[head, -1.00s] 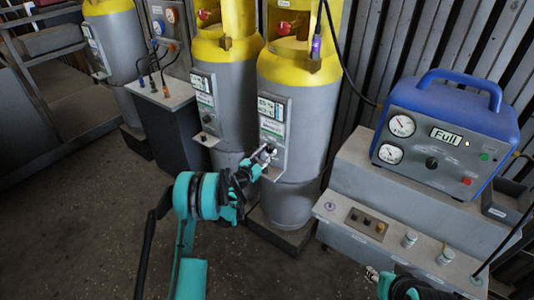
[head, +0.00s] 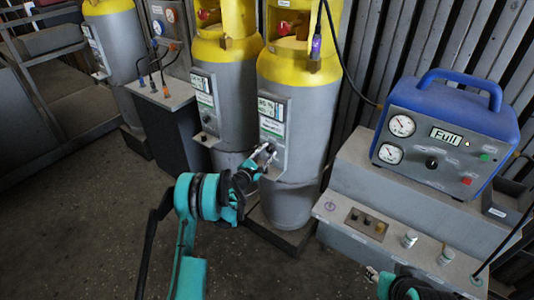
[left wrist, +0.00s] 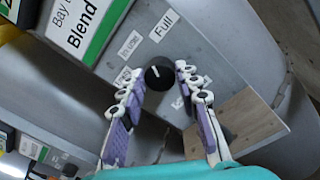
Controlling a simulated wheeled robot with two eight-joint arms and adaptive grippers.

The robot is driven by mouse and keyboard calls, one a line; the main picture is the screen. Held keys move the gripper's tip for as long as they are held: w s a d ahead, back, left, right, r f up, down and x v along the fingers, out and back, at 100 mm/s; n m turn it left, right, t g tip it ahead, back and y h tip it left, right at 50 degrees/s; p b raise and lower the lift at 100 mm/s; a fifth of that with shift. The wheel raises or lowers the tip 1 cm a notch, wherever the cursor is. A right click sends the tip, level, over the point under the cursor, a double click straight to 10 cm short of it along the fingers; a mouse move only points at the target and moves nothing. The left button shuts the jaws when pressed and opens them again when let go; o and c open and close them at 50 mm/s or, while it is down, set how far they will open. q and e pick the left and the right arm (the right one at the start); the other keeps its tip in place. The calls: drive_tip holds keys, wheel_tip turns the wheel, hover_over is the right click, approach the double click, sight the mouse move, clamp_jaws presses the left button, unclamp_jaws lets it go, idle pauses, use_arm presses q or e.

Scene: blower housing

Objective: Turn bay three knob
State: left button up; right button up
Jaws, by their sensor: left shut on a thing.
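In the left wrist view, a round black knob (left wrist: 161,80) with a short white mark sits on a grey panel (left wrist: 190,48). The white mark points to the upper left in that view. Several small white labels surround the knob; one reads "Full". My left gripper (left wrist: 159,70) has a finger on each side of the knob and is shut on it. My right gripper (head: 372,275) shows only partly at the bottom.
Another yellow-topped cylinder (head: 222,70) stands just left, with a dark cabinet (head: 170,125) beside it. The floor at lower left is clear.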

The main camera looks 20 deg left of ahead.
use_arm(q)
drive_tip(key=m, duration=0.6)
drive_tip(key=shift+m, duration=0.4)
drive_tip(key=shift+f, duration=0.1)
drive_tip(key=o, duration=1.1)
drive_tip(key=shift+v, duration=3.7)
